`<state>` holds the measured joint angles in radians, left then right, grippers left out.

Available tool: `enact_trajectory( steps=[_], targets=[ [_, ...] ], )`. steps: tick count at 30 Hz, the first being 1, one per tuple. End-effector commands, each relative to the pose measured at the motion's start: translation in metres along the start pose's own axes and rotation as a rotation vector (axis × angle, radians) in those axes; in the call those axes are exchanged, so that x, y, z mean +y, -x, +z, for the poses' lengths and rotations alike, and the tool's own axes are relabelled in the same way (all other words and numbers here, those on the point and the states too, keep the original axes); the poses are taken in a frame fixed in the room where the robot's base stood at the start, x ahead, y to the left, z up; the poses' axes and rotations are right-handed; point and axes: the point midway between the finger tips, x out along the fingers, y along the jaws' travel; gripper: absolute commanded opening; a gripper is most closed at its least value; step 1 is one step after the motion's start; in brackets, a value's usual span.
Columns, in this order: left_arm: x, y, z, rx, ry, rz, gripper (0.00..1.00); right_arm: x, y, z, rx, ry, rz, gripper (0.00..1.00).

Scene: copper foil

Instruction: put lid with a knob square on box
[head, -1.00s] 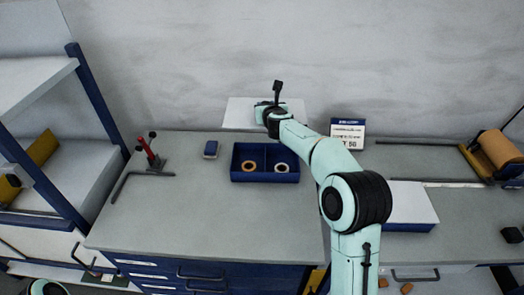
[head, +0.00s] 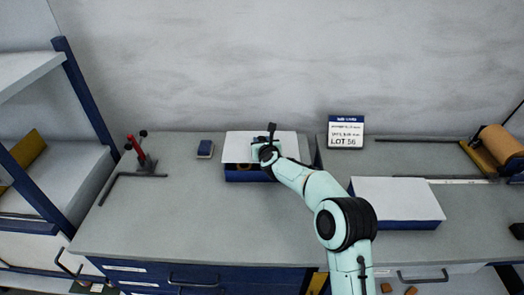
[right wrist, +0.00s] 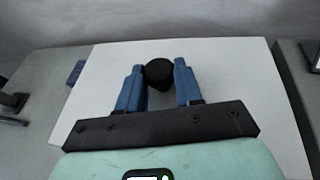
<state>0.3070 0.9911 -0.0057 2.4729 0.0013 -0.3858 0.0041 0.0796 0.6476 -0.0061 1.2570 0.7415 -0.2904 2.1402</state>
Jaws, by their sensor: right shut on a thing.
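The lid (head: 240,148) is a flat white plate with a black knob (right wrist: 158,73). My right gripper (head: 266,148) is shut on the knob, which shows between its two blue fingers in the right wrist view. The lid is over the open blue box (head: 243,174) on the bench. The box's front wall shows below the lid's front edge; most of its inside is hidden by the lid and my arm. I cannot tell whether the lid touches the rim or how square it sits. My left gripper is not in view.
A blue box with a white top (head: 398,198) stands to the right. A LOT 56 sign (head: 346,132) stands at the back. A small blue block (head: 205,149) and a red-handled clamp (head: 141,155) are left of the box. A copper-coloured roll (head: 500,145) is far right. The front-left bench is clear.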

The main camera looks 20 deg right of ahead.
Motion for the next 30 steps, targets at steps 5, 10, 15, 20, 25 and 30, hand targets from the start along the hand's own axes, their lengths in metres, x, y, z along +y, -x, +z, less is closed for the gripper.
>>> enact_trajectory(
  steps=[5,10,15,20,25,30],
  targets=[
    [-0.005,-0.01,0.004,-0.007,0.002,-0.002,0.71,-0.001,-0.008,-0.024,0.002,0.001,-0.001,0.0],
    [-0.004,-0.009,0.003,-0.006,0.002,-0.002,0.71,0.0,-0.008,-0.022,-0.001,-0.001,-0.001,0.0],
    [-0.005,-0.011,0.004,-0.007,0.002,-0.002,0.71,0.0,-0.009,-0.024,0.0,0.0,0.0,0.0],
    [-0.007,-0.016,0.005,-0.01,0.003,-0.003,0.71,0.0,-0.01,-0.03,0.001,0.0,0.0,0.0],
    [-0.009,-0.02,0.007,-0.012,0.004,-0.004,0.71,0.0,-0.012,-0.034,0.001,0.0,0.0,0.0],
    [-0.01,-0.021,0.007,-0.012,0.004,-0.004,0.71,0.0,-0.012,-0.034,0.0,0.0,0.0,0.0]
  ],
)
